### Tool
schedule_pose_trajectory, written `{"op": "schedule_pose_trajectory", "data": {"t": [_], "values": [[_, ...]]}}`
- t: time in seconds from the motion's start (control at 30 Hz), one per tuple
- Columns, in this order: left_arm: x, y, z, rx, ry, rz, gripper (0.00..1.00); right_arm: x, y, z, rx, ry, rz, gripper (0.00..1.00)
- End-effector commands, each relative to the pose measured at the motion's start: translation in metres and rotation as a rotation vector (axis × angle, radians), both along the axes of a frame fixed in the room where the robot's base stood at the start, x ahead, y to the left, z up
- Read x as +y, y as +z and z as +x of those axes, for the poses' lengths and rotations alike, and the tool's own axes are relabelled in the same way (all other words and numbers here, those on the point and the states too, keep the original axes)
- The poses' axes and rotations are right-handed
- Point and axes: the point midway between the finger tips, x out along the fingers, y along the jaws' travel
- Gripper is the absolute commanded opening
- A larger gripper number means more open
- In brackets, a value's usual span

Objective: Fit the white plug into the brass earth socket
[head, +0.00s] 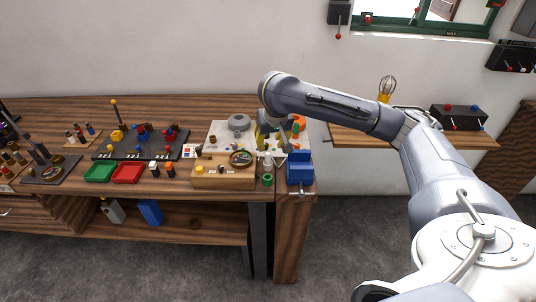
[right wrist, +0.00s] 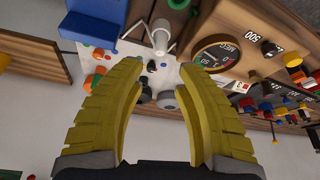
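My right gripper (head: 268,143) is over the pale board (head: 217,130) at the right end of the bench. In the right wrist view its yellow fingers (right wrist: 168,68) are spread apart with nothing between their tips. A whitish cylindrical piece with a wider end (right wrist: 160,38), which may be the white plug, stands just beyond the fingertips, apart from them. Small grey and dark parts on the board show between the fingers. I cannot pick out the brass earth socket for certain; my gripper and arm cover part of the board in the head view. My left gripper is not in view.
A wooden block with a round gauge (head: 241,158) is in front. Green (head: 99,172) and red (head: 127,173) trays lie further left. Orange parts (right wrist: 95,78) sit beside the gripper.

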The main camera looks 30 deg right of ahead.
Motion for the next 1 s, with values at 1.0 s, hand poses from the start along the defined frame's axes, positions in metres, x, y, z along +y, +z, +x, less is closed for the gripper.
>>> {"op": "schedule_pose_trajectory", "data": {"t": [1.0], "values": [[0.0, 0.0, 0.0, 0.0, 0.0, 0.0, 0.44, -0.011, -0.082, 0.032, 0.0, 0.0, -0.001, 0.34]]}}
